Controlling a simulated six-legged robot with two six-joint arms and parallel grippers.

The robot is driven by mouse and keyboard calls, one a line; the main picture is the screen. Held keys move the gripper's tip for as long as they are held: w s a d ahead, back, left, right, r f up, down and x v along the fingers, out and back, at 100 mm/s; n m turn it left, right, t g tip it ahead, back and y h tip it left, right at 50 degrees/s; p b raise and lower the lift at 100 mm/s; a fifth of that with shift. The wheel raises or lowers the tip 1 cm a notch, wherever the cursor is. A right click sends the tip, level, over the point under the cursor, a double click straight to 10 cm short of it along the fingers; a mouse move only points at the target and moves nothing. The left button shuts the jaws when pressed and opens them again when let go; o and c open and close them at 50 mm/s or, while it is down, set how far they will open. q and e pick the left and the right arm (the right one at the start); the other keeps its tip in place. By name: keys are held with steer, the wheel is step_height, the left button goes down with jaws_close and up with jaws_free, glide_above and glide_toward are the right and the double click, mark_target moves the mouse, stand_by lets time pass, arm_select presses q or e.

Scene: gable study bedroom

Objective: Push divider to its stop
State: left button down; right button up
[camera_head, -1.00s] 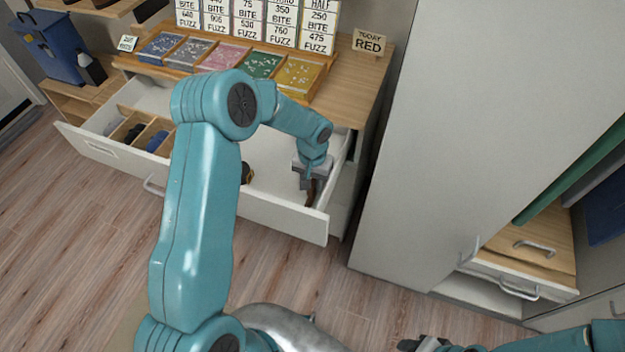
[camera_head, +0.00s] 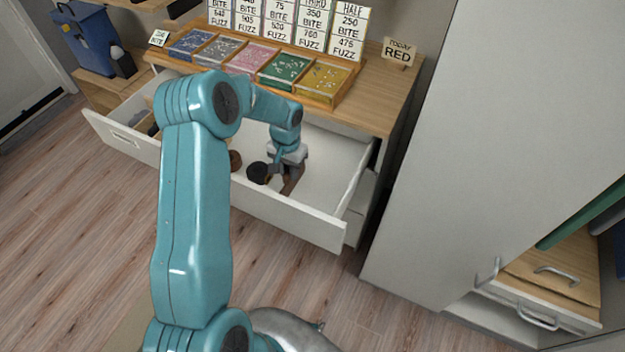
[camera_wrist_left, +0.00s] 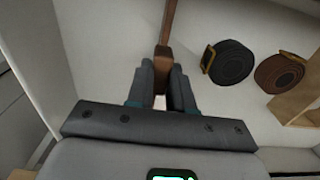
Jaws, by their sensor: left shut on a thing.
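The divider, a narrow brown bar (camera_head: 293,180), stands in the right part of the open white drawer (camera_head: 290,216). In the left wrist view the brown bar (camera_wrist_left: 169,22) runs straight away from between my fingers. My left gripper (camera_head: 287,160) reaches down into the drawer and is shut on the bar; its dark fingers also show in the left wrist view (camera_wrist_left: 164,85). The bar's far end is out of the wrist view. My right gripper is not in view.
A rolled black belt (camera_wrist_left: 231,62) and a rolled brown belt (camera_wrist_left: 279,73) lie beside the bar, on its left in the head view. A light wooden partition (camera_wrist_left: 298,102) is beyond them. The drawer floor right of the bar is bare. A tall white cabinet (camera_head: 450,150) stands at right.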

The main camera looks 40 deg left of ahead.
arm_select(q)
steer(key=a, duration=0.3)
steer(key=s+a, duration=0.1)
steer(key=a, duration=0.1)
steer(key=shift+s+a+r, duration=0.1)
steer(key=shift+a+r, duration=0.05)
steer(key=shift+a, duration=0.25)
steer(key=c, duration=1.3)
jaws_free()
steer(key=shift+s+d, duration=0.1)
step_height(320, 180, up, 16)
steer(key=shift+r+b, duration=0.2)
steer(key=shift+b, duration=0.3)
steer(key=shift+s, duration=0.1)
